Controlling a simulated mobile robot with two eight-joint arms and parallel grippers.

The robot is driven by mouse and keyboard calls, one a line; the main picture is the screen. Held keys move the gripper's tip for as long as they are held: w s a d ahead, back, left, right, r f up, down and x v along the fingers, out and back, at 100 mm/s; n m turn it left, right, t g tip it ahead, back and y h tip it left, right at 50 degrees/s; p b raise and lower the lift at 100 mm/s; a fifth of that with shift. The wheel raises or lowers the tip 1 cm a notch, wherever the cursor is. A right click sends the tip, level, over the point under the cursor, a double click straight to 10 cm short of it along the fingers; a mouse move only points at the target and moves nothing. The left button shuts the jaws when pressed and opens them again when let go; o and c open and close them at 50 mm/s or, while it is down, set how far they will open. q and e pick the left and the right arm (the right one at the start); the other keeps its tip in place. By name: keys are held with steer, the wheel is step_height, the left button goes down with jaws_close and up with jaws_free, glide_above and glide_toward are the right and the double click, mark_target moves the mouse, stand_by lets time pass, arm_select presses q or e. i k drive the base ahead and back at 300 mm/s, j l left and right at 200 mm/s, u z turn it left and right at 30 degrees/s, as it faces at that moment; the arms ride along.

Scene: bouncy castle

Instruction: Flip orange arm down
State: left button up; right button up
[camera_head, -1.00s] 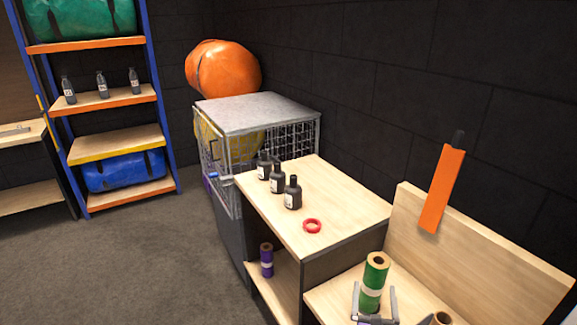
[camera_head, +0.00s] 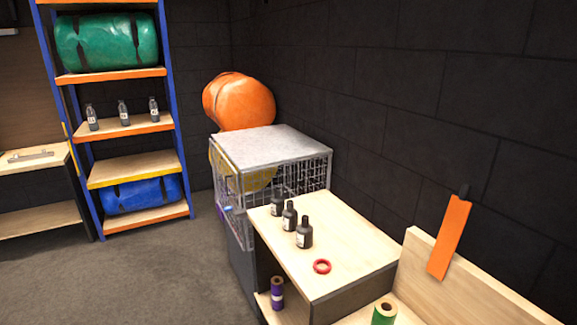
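The orange arm (camera_head: 450,237) is a flat orange strip at the right. It points up from the wooden back panel (camera_head: 470,290), leaning slightly to the right, with a dark piece at its top end against the black wall. Neither of my grippers shows in the head view, so their distance from the orange arm cannot be seen.
A green roll (camera_head: 384,311) stands below the back panel. A wire cage (camera_head: 270,160) and a blue-framed shelf (camera_head: 125,175) stand behind. Open floor (camera_head: 150,275) lies at the left.

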mark_target(459, 208)
steer(key=l+z, duration=0.1)
steer(key=z, duration=0.3)
steer(key=l+z, duration=0.1)
steer(key=z, duration=0.35)
steer(key=l+z, duration=0.1)
steer(key=z, duration=0.3)
